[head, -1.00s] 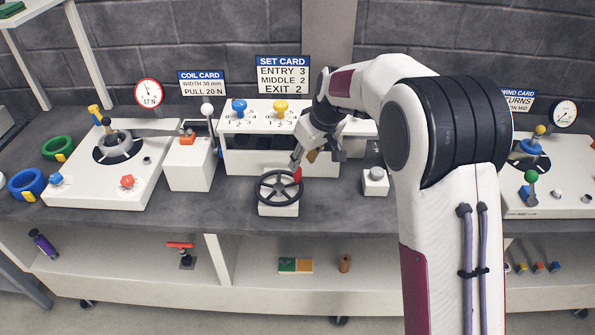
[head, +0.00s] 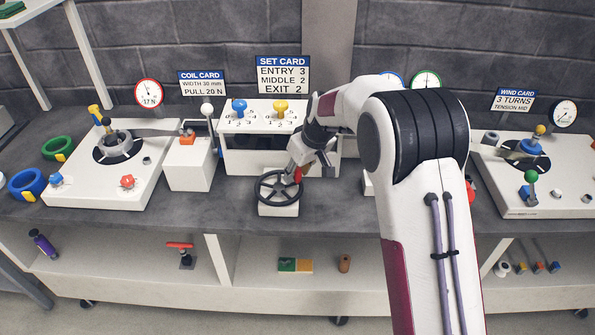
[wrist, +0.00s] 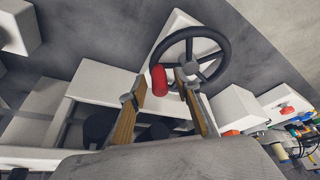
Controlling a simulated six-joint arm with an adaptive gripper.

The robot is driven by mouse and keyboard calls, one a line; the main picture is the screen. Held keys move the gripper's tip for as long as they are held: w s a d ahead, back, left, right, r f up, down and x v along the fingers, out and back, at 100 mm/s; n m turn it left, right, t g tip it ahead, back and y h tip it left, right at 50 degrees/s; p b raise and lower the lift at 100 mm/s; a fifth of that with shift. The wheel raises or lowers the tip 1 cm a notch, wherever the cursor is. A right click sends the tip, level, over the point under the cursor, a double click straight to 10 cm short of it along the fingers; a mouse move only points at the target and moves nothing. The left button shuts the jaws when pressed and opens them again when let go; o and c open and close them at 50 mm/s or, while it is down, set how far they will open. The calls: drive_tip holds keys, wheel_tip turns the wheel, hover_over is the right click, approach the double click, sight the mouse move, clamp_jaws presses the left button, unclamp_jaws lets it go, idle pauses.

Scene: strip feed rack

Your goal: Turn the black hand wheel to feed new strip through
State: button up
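The black hand wheel (head: 278,199) sits on a white block (head: 278,211) at the front of the bench. Its red knob (head: 298,174) stands at the rim's upper right. My gripper (head: 296,165) is right at the knob in the head view, partly hidden by its own links. In the wrist view, the wheel (wrist: 226,52) is at the top centre. The red knob (wrist: 158,80) shows between the two tan-padded fingers of my gripper (wrist: 155,88), which are apart. A gap shows between the left finger and the knob; contact on the right side is unclear.
Behind the wheel is a white strip unit (head: 262,163) with blue and yellow knobs. A white box with a lever (head: 188,173) stands to its left. The coil station (head: 95,187) is at far left, the winding station (head: 560,185) at far right. Bench left of the wheel is clear.

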drive_tip(key=shift+c, duration=0.4)
clamp_jaws()
drive_tip(key=shift+w+n, duration=0.15)
drive_tip(key=shift+n, duration=0.25)
drive_tip(key=shift+w+a+n+g+y, duration=0.3)
drive_tip(key=shift+w+n+g, duration=0.1)
drive_tip(key=shift+n, duration=0.6)
drive_tip(key=shift+w+a+n+g+y, duration=0.3)
drive_tip(key=shift+w+n+g, duration=0.1)
drive_tip(key=shift+n, duration=0.6)
drive_tip(key=shift+o, duration=0.4)
unclamp_jaws()
